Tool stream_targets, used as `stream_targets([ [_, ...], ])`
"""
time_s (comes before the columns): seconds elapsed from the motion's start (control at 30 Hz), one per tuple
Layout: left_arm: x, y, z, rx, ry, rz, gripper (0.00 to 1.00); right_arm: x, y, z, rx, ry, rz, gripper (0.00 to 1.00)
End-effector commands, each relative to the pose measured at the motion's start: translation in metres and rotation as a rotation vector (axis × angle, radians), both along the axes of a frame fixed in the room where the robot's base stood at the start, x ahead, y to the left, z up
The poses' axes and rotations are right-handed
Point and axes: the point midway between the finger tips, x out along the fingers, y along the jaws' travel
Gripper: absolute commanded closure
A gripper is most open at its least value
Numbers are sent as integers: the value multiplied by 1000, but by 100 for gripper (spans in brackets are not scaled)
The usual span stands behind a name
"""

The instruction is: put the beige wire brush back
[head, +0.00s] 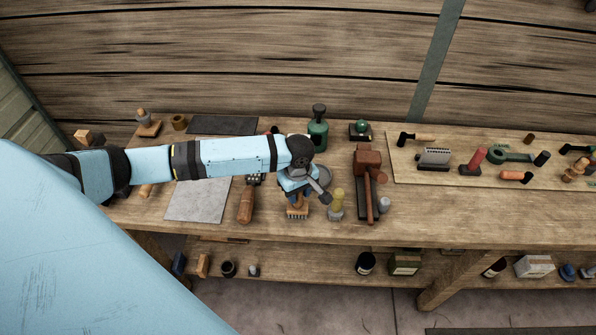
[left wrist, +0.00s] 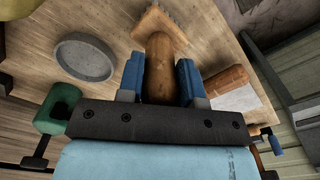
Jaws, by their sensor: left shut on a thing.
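The beige wire brush (head: 297,212) is under my left gripper (head: 296,193) near the front middle of the bench, bristles toward the front edge. In the left wrist view, my left gripper (left wrist: 158,82) is shut on its brown rounded handle (left wrist: 158,62), with a blue finger on each side. The bristled head (left wrist: 163,22) shows beyond the fingers. I cannot tell whether the brush touches the bench top. The gripper hides most of the handle in the head view. My right gripper is not in view.
A yellow-topped piece (head: 337,203) stands close to the right. Beyond it a mallet (head: 369,180) lies on a dark plate. A wood-handled tool (head: 246,205) lies left, beside a grey sheet (head: 200,203).

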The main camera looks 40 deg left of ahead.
Motion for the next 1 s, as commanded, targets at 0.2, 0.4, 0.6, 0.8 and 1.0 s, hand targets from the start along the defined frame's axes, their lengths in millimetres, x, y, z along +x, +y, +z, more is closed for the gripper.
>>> stream_targets([
  [0.2, 0, 0, 0, 0, -1, 0, 100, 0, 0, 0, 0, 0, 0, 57],
  [0.4, 0, 0, -3, 0, 0, 0, 100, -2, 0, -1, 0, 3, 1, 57],
  [0.6, 0, 0, -6, 0, 0, -1, 100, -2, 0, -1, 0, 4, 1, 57],
  [0.8, 0, 0, -9, 0, -1, -1, 100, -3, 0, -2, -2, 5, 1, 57],
  [1.0, 0, 0, -9, 0, -1, -1, 37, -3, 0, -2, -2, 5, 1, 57],
])
